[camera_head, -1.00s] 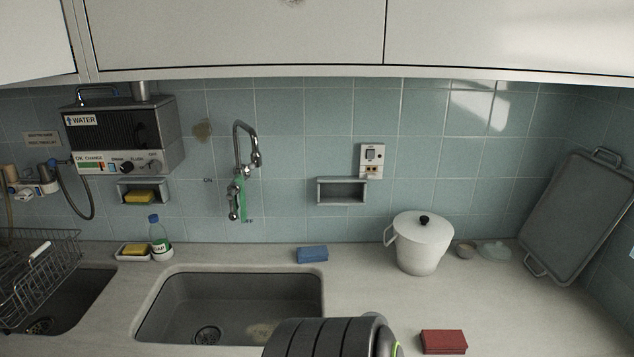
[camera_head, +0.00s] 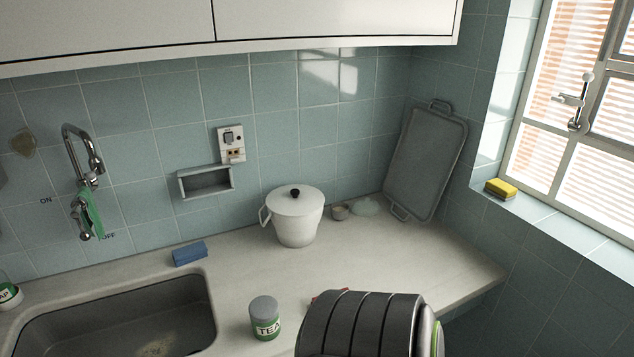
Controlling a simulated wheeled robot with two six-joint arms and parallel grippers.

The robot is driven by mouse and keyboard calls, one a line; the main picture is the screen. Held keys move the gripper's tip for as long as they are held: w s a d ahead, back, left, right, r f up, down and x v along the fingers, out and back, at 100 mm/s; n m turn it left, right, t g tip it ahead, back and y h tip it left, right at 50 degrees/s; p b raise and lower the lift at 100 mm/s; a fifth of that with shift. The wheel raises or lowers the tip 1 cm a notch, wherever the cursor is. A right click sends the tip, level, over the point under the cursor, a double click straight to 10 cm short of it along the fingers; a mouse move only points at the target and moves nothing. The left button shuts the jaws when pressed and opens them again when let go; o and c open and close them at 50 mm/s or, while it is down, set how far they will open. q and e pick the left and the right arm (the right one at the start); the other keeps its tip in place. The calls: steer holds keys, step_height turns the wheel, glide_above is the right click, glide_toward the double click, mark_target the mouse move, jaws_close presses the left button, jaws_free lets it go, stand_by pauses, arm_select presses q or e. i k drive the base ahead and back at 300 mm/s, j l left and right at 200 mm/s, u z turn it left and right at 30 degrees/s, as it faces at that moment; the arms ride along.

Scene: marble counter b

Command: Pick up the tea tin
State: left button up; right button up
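The tea tin (camera_head: 265,318) stands upright on the counter, just right of the sink. It is a small cylinder with a grey lid and a green and white label reading TEA. A dark ribbed part of my own arm fills the bottom of the view to the right of the tin, with a visible gap between them. Neither gripper's fingers show in the view.
A blue sponge (camera_head: 189,253) lies behind the sink (camera_head: 118,318). A red item (camera_head: 328,296) is mostly hidden behind my arm. The counter's right part is clear.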

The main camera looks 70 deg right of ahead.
mark_target(264, 310)
steer(key=z, duration=1.9)
steer(key=i+l+u, duration=0.2)
steer(key=i+j, duration=0.1)
